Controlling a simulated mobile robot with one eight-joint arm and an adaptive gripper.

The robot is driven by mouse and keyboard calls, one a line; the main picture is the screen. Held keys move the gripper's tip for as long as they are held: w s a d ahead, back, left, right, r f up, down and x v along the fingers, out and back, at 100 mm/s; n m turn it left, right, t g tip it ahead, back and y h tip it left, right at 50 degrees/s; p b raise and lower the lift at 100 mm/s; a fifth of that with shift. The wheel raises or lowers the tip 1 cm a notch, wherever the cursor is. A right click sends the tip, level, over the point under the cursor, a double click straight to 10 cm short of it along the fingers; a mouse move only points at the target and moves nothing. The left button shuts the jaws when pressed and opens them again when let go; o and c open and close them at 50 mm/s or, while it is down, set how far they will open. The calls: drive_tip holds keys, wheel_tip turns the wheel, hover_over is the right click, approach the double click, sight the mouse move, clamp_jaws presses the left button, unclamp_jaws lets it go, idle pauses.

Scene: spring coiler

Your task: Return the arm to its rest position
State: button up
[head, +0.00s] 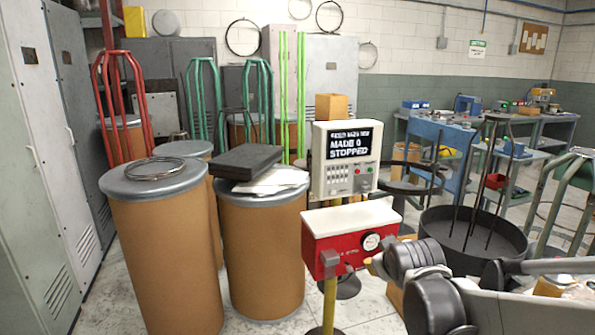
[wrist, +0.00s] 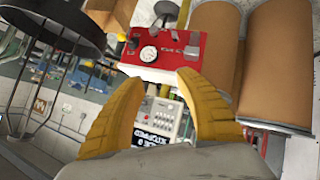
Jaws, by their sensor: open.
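My gripper (wrist: 160,82) shows in the wrist view with its two yellow ribbed fingers spread apart. It is open and nothing is between the fingertips. Beyond them is a red box with a round gauge (wrist: 170,52), apart from the fingers as far as I can tell. In the head view my arm (head: 530,305) enters from the lower right and reaches left toward the same red box (head: 338,255). The fingers are hardly visible there, so the exact gap to the box cannot be told.
A control panel (head: 345,162) reading "MADE 0 STOPPED" stands behind the red box. Brown drums (head: 165,255) fill the left, one with a black case (head: 247,161) on top. A round black tray with upright rods (head: 465,255) stands close behind my arm.

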drive_tip(key=s+a+f+m+g+y, duration=0.1)
drive_tip(key=s+f+m+g, duration=0.1)
drive_tip(key=s, duration=2.4)
drive_tip(key=m+g, duration=0.1)
drive_tip(key=m, duration=0.1)
drive_tip(key=shift+s+a+f+m+g, duration=0.2)
drive_tip(key=shift+s+a+m+g, duration=0.1)
drive_tip(key=shift+s+a+g, duration=0.1)
